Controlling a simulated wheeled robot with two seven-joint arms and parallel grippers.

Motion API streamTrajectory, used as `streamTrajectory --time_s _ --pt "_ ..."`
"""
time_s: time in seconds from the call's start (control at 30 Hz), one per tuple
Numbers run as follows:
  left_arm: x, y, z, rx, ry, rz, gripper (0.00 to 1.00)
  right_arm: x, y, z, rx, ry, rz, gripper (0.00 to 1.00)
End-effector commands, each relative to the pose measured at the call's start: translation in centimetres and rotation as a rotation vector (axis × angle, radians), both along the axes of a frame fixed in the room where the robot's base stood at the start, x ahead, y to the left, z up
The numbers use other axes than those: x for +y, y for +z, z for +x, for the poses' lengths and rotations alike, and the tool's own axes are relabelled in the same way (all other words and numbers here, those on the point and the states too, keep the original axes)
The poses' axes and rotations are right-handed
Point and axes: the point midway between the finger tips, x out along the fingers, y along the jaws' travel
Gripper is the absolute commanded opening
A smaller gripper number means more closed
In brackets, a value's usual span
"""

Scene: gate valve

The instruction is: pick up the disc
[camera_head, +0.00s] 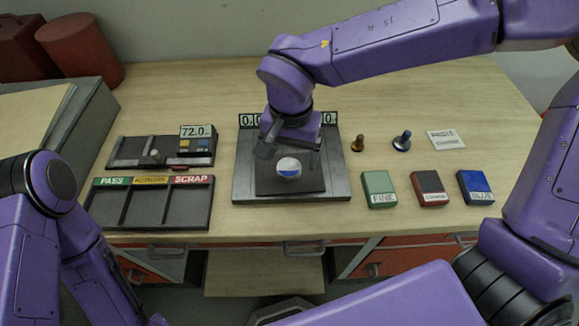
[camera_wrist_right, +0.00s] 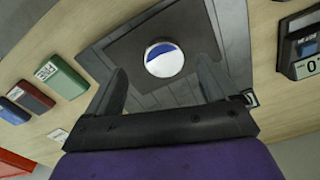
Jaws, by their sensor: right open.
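The disc (camera_head: 289,167) is round, white and blue, and lies on the dark square plate of a grey platform (camera_head: 243,188) in the middle of the table. It also shows in the right wrist view (camera_wrist_right: 164,60), between and just beyond my fingers. My right gripper (camera_head: 290,156) is open over the platform, with its fingers apart on either side of the disc. I see no contact with the disc. The platform's display is partly hidden behind my right gripper. My left gripper is not in view; only part of the left arm shows.
A tray (camera_head: 119,209) marked PASS, SCRAP and a third label stands at left. Behind it is a device (camera_head: 125,150) reading 72.0. Green (camera_head: 378,187), red (camera_head: 430,186) and blue (camera_head: 475,186) blocks lie right, with two small knobs and a label card (camera_head: 446,140) behind.

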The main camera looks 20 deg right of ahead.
Motion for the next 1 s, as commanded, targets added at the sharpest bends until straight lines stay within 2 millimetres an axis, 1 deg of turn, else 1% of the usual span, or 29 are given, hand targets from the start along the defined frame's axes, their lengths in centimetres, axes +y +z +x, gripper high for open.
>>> streamTrajectory --time_s 0.03,0.1,0.2,0.3,0.43,0.47,0.5,0.57,0.6,0.67,0.7,0.9,1.0 --pt "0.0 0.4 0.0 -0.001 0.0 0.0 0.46 0.0 -0.9 0.0 0.003 0.001 -0.006 0.87" --pt "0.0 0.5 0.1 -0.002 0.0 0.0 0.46 0.0 -2.3 0.0 0.005 0.0 -0.005 0.87" --pt "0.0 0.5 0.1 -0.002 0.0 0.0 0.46 0.0 -3.5 0.1 0.002 -0.001 -0.003 0.87" --pt "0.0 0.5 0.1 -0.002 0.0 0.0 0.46 0.1 -3.8 0.1 0.001 -0.001 -0.001 0.87" --pt "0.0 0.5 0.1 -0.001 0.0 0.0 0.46 0.1 -3.8 0.1 0.0 -0.001 0.0 0.87" --pt "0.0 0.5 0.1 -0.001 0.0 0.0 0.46 0.1 -3.8 0.1 0.0 -0.001 0.0 0.8" --pt "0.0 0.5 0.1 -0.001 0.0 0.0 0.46 0.1 -3.8 0.1 0.0 -0.001 0.0 0.67" --pt "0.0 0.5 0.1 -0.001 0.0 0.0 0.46 0.1 -3.8 0.1 0.001 -0.001 -0.001 0.48" --pt "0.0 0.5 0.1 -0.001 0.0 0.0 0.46 0.1 -3.8 0.1 0.001 -0.001 -0.001 0.35" --pt "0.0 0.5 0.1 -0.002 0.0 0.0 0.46 0.1 -3.8 0.1 0.0 -0.001 -0.001 0.15" --pt "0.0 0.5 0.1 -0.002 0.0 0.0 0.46 0.1 -3.8 0.1 -0.001 -0.001 0.0 0.11" --pt "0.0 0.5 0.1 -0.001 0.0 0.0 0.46 0.1 -3.7 0.1 -0.002 -0.001 0.0 0.11" --pt "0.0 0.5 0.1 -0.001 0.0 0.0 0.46 0.1 -3.3 0.2 -0.002 -0.002 0.0 0.11"
